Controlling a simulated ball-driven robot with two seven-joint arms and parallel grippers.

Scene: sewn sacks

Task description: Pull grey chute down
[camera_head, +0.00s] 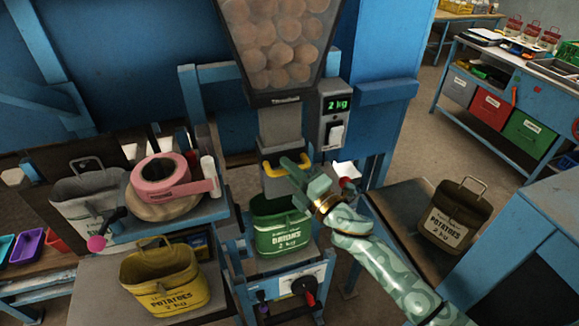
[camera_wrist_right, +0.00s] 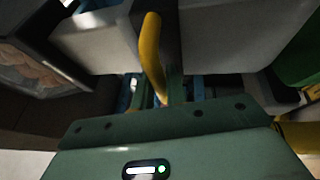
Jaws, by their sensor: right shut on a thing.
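The grey chute (camera_head: 280,128) hangs under the clear hopper of round brown potatoes (camera_head: 277,45). Its lower sleeve has yellow handles, and the right one (camera_head: 297,163) shows beside my gripper. My right gripper (camera_head: 287,167) is shut on this yellow handle, coming in from the lower right. In the right wrist view the yellow handle (camera_wrist_right: 151,55) runs down between my fingers, with the grey chute (camera_wrist_right: 215,35) behind it. A green sack (camera_head: 283,232) stands directly below the chute, its mouth partly hidden by the sleeve and my gripper. My left gripper is not in view.
A scale box (camera_head: 333,115) reading 2 kg is right of the chute. A yellow sack (camera_head: 160,278), a grey sack (camera_head: 90,200) and a pink tape roll (camera_head: 160,175) are at left. A brown sack (camera_head: 455,220) stands on the right-hand bench (camera_head: 400,205).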

